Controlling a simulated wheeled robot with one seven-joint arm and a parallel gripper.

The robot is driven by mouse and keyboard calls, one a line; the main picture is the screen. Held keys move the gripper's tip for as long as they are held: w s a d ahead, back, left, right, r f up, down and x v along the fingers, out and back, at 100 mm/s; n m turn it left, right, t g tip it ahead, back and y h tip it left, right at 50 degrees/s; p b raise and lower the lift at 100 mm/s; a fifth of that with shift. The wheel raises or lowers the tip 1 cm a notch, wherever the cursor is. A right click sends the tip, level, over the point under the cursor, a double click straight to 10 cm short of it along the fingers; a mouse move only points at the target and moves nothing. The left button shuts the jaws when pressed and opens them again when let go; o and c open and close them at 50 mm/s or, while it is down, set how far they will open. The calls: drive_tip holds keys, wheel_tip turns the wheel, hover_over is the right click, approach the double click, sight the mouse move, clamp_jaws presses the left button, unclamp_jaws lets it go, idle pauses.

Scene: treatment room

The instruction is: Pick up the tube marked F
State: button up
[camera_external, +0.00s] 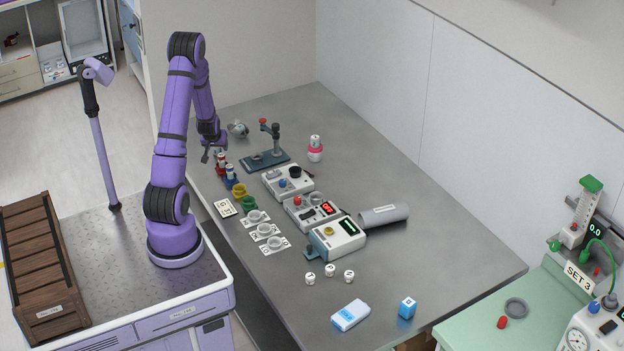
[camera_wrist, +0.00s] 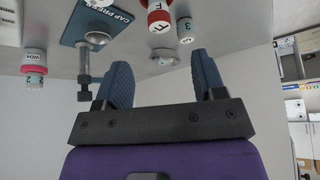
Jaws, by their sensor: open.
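The tube marked F (camera_wrist: 159,20) shows at the top middle of the wrist view, with a white band bearing the letter and red parts. It lies beyond the fingertips, apart from them. In the external view my gripper (camera_external: 207,152) is just left of the tubes, above the table.
The cap press (camera_external: 265,160) stands right of the tubes, with a pink-collared bottle (camera_external: 315,150) beyond. A yellow holder (camera_external: 239,190), a green holder (camera_external: 249,203) and white ring holders on cards line the near side.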

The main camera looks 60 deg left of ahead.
sight(221, 155)
drive_tip(key=shift+x, duration=5.1)
drive_tip(key=c, duration=1)
